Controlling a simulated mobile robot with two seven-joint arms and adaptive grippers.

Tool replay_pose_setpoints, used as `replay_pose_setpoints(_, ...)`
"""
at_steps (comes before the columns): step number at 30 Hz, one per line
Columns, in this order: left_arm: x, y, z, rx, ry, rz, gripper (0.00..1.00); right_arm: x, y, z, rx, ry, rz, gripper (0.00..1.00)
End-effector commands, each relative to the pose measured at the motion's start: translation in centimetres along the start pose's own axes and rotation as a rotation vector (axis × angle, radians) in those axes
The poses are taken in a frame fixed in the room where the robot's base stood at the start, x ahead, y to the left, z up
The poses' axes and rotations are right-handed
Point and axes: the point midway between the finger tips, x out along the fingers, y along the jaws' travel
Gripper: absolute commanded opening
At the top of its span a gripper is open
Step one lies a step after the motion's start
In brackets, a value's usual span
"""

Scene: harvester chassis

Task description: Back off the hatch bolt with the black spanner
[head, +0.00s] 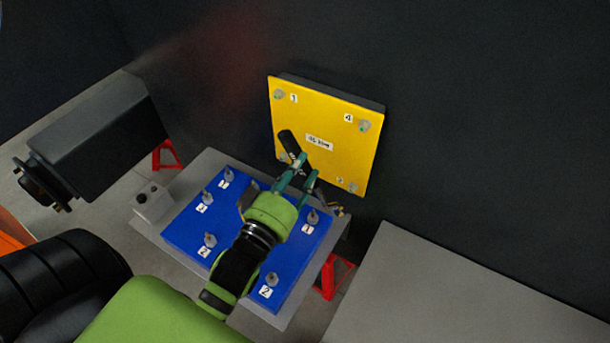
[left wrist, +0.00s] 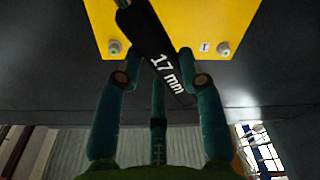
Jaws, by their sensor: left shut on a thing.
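The yellow hatch plate (head: 325,118) stands against the dark wall, with grey bolts near its corners and number labels beside them. The upper left bolt (head: 278,94) is by label 1 and the upper right bolt (head: 364,126) by label 4. A lower right bolt (head: 353,188) also shows. My left gripper (head: 303,172) is shut on the black spanner (head: 288,143) in front of the plate's lower part. The spanner (left wrist: 165,62) reads "17 mm" in the left wrist view and slants between the teal fingers. Its working end is hidden or unclear. My right gripper is not in view.
Below the hatch lies a blue panel (head: 185,232) with several upright bolts and number labels, on a grey table with red legs. A small grey box (head: 152,202) sits at its left corner. A dark flanged block (head: 100,125) stands at left. A grey surface (head: 430,290) spans the lower right.

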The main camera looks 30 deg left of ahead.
Motion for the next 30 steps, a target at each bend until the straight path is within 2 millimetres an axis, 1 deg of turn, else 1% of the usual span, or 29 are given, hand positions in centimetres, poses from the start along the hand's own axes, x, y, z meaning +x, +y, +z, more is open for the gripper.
replay_pose_setpoints(1, 0.1, 0.1, -0.2, 0.01, 0.003, 0.002, 0.0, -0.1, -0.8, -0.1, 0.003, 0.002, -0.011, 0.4)
replay_pose_setpoints(6, 0.1, 0.0, -0.2, 0.012, 0.004, 0.002, 0.0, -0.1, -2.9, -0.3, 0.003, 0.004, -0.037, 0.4)
replay_pose_setpoints(10, 0.1, 0.1, -0.2, 0.011, 0.004, 0.002, 0.0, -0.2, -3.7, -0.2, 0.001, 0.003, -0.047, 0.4)
replay_pose_setpoints(15, 0.1, 0.2, -0.4, 0.009, 0.004, 0.002, 0.0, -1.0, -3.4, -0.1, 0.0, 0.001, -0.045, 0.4)
replay_pose_setpoints(17, 0.7, 0.1, -0.2, 0.009, 0.005, 0.003, 0.0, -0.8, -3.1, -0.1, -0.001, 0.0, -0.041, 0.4)
replay_pose_setpoints(22, 2.7, 0.2, -0.1, 0.01, 0.006, 0.004, 0.0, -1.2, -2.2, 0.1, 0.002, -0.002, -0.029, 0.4)
replay_pose_setpoints(28, 5.1, 0.1, 0.2, 0.009, 0.006, 0.004, 0.0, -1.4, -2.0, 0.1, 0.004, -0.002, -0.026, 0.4)
replay_pose_setpoints(30, 4.8, 0.1, 0.3, 0.009, 0.003, 0.002, 0.0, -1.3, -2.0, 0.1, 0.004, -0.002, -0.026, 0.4)
